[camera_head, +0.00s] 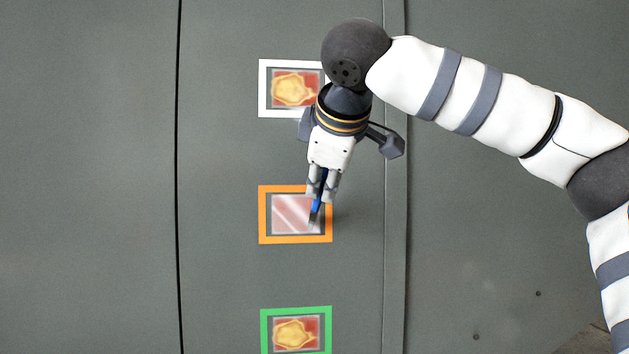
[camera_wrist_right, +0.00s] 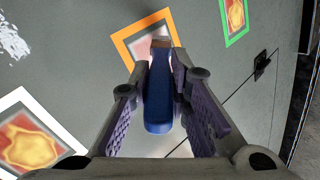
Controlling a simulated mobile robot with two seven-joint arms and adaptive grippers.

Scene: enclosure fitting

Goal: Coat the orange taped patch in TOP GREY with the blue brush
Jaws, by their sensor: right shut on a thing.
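The orange taped patch (camera_head: 285,215) is in the middle of the head view. Its inside is pale pink with light diagonal streaks and a thin grey margin. My right gripper (camera_head: 323,192) is shut on the blue brush (camera_head: 316,210), whose tip lies over the patch's right part; I cannot tell whether it touches. In the right wrist view the blue brush (camera_wrist_right: 158,105) sits between the two fingers, its brown head over the orange taped patch (camera_wrist_right: 128,36), hiding part of it. My left gripper is not in view.
A white-framed patch (camera_head: 291,90) is above, partly behind my right arm. A green-framed patch (camera_head: 296,334) is below. Both show yellow and red blotches. The grey panel (camera_head: 220,200) has a dark seam at left and a raised strip at right. The panel's left side is clear.

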